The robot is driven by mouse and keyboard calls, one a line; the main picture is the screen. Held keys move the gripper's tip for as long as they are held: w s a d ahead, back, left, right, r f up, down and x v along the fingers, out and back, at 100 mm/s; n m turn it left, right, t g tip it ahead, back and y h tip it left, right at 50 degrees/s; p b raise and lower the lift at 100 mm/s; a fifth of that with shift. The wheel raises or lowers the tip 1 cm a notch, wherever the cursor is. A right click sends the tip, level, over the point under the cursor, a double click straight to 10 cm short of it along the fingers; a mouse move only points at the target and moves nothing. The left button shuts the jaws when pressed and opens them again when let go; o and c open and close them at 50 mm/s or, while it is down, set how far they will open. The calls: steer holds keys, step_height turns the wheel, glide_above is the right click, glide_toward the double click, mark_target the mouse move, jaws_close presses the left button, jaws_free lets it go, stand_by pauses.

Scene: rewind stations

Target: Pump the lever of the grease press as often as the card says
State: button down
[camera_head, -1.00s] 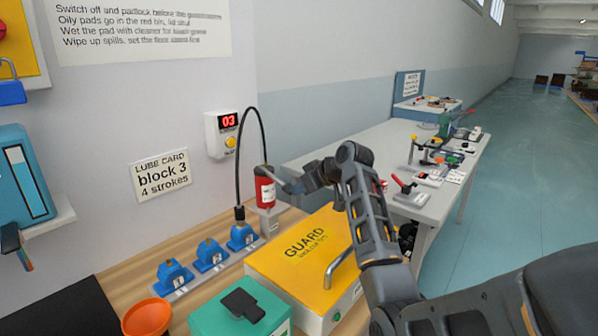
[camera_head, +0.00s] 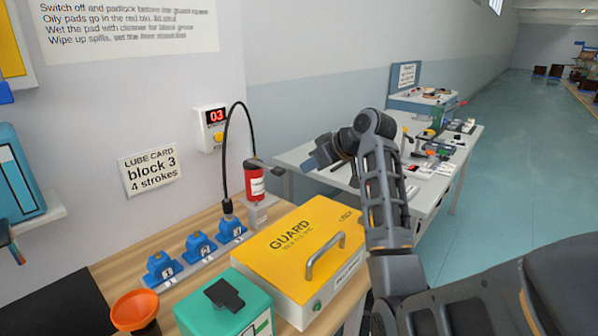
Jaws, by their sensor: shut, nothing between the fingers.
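The grease press (camera_head: 255,182) is a red cylinder on a grey stand at the back of the bench. Its short dark lever (camera_head: 270,168) sticks out to the right at the top. A black hose arches from the press down to the rightmost blue block (camera_head: 232,230). The lube card (camera_head: 150,171) on the wall reads "block 3, 4 strokes". The wall counter (camera_head: 211,127) shows 03 in red. My gripper (camera_head: 312,163) is shut and empty, right of the lever and apart from it. The lever's exact angle is hard to tell.
A yellow guard box (camera_head: 330,215) with a metal handle stands in front of the press, below my arm. Two more blue blocks (camera_head: 200,247) stand left of the hosed one. A grey table (camera_head: 295,158) stands behind.

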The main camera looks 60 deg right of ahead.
steer(key=shift+v, duration=0.95)
steer(key=shift+f, duration=0.1)
step_height(320, 180, up, 8)
steer(key=w+g+b, duration=0.1)
steer(key=w+b, duration=0.2)
steer(key=b, duration=0.2)
steer(key=shift+d, duration=0.25)
steer(key=shift+f, duration=0.1)
glide_toward(278, 170)
steer(key=w, duration=0.4)
steer(key=shift+d+f+p, duration=0.25)
steer(key=shift+f+p, duration=0.05)
steer(key=shift+f, duration=0.65)
steer(key=shift+d+f+p, duration=0.25)
steer(key=shift+f+p, duration=0.05)
steer(key=shift+f, duration=0.7)
